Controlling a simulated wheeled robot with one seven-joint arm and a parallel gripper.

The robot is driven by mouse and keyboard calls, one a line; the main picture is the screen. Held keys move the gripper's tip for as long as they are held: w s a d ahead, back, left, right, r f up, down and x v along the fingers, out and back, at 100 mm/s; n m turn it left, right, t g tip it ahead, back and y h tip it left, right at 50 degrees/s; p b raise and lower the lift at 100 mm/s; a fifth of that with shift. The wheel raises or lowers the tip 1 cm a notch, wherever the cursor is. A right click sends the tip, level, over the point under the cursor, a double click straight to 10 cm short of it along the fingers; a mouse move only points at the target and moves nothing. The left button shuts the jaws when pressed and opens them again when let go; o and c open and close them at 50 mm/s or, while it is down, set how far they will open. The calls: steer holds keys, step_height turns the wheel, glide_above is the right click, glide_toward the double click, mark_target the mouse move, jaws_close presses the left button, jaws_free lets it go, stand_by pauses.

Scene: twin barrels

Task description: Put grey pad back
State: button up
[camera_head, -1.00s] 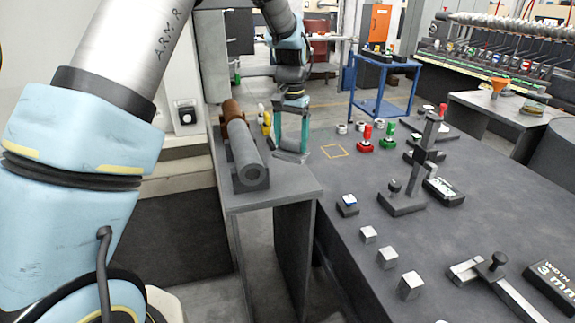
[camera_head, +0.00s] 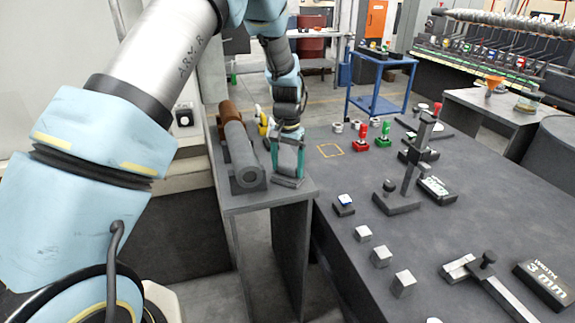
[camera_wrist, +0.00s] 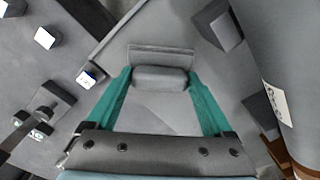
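The grey pad (camera_head: 287,182) is a flat plate with a thick grip, seen in the wrist view (camera_wrist: 160,77) between my fingertips. My gripper (camera_head: 288,158) has teal fingers, one on each side of the pad's grip; in the wrist view (camera_wrist: 160,80) they close on it. The pad is at the right side of the side table (camera_head: 240,203), beside the grey barrel (camera_head: 242,158). Whether its underside touches the tabletop is unclear. A yellow square outline (camera_head: 330,151) on the main bench is empty.
A gap separates bench and side table.

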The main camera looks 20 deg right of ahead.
mark_target(287, 166)
steer(key=shift+o, duration=0.9)
step_height(287, 166, up, 12)
steer(key=b, duration=0.3)
steer(key=a, duration=0.3)
steer(key=w+a+n, duration=0.1)
steer(key=a, duration=0.2)
steer(key=a+n, duration=0.1)
steer(key=a, duration=0.2)
steer(key=shift+w+a+r, duration=0.15)
steer(key=shift+w+a, duration=0.05)
steer(key=shift+w, duration=0.1)
steer(key=s+a+f+n, duration=0.1)
steer(key=s+a+n, duration=0.2)
steer(key=a, duration=1)
steer(key=s+a+f+n+t, duration=0.1)
steer(key=s+a+n, duration=0.3)
steer(key=s+a, duration=0.5)
steer(key=a+f, duration=0.1)
steer(key=a, duration=0.4)
steer(key=shift+s+a+t, duration=0.15)
steer(key=shift+s+t, duration=0.15)
steer(key=shift+a, duration=0.1)
